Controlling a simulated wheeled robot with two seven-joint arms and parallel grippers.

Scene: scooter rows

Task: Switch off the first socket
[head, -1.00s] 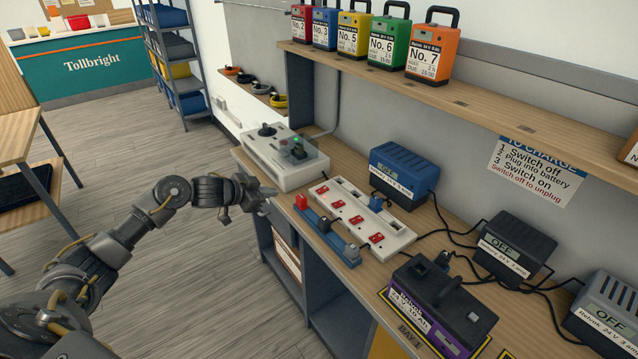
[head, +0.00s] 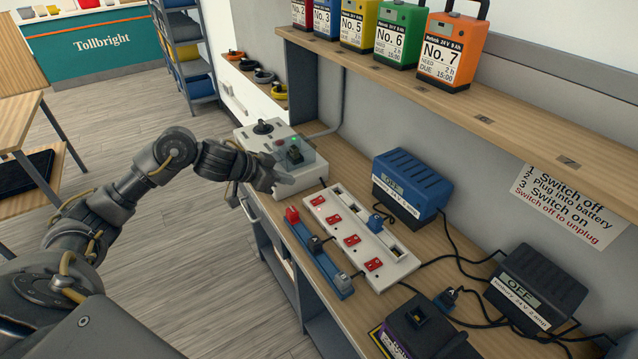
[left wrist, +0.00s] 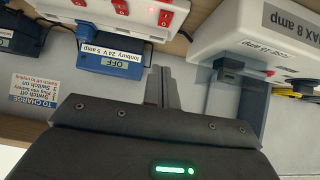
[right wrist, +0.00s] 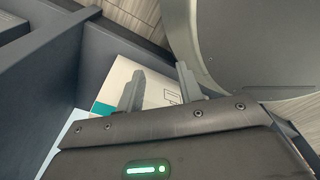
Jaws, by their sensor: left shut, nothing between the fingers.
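The white socket strip (head: 343,228) lies on the bench with several red switches along it. The switch at its far end (head: 317,200) is red; its position is too small to tell. A blue plug (head: 376,221) sits in one of the sockets. The strip also shows at the top of the left wrist view (left wrist: 113,14). My left gripper (head: 288,181) is shut and empty, above the bench between the strip's far end and the white control box (head: 262,140), touching nothing that I can see. My right gripper (right wrist: 160,88) is open and empty, low beside grey panels.
A blue rail (head: 318,252) with red, black and grey blocks runs along the strip's near side. A blue charger (head: 410,185) reading OFF stands behind it. A black charger (head: 536,287) and cables fill the right. Coloured batteries stand on the shelf (head: 480,116) above.

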